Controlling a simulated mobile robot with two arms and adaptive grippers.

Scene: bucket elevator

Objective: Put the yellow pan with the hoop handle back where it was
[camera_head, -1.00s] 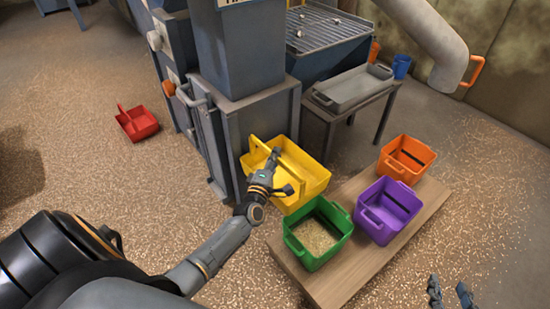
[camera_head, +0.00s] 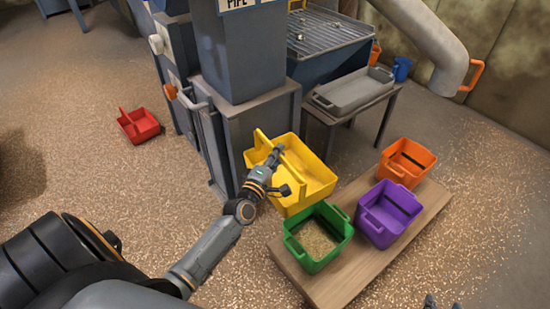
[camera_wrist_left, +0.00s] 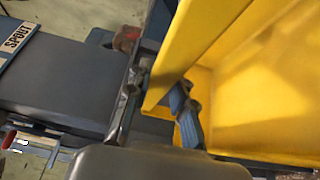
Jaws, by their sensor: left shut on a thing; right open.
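The yellow pan (camera_head: 313,190) with a raised hoop handle (camera_head: 293,160) is beside the grey machine housing, just behind the green bin (camera_head: 332,218). My left gripper (camera_head: 276,158) is shut on the hoop handle. In the left wrist view the pan's yellow wall (camera_wrist_left: 265,110) fills the right side, with a gripper finger (camera_wrist_left: 188,120) against the yellow handle. I cannot tell whether the pan's base touches anything. My right gripper (camera_head: 443,303) is open and empty; only its fingertips show at the bottom edge.
The green bin holds grain and stands on a low wooden bench (camera_head: 345,285) with a purple bin (camera_head: 388,212) and an orange bin (camera_head: 406,162). A grey tray (camera_head: 353,92) lies on a table behind. A red pan (camera_head: 140,126) lies on the floor at left, where floor is open.

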